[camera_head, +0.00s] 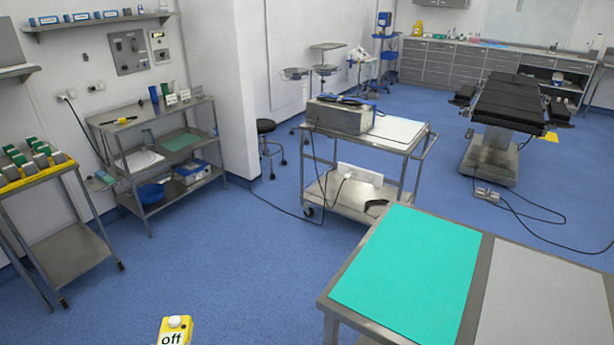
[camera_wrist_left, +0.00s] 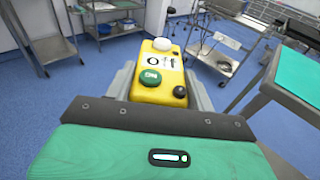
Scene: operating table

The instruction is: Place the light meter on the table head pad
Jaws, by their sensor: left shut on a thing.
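The light meter (camera_head: 174,332) is a yellow box with a white dome on top and a label reading "off"; it shows at the bottom edge of the head view. In the left wrist view the light meter (camera_wrist_left: 158,96) sits between the grey fingers of my left gripper (camera_wrist_left: 160,85), shut on its sides, with green and black knobs facing the camera. It is held in the air above the blue floor. The operating table (camera_head: 508,100) with black pads stands far off at the back right; I cannot tell which pad is the head pad. My right gripper is not in view.
A table with a teal mat (camera_head: 410,268) and a grey mat (camera_head: 545,310) stands at the front right. A steel trolley (camera_head: 403,133) with a grey device is mid-room. Shelved carts (camera_head: 122,160) line the left wall. Cables (camera_head: 540,212) lie near the operating table. Blue floor (camera_head: 225,255) is clear between.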

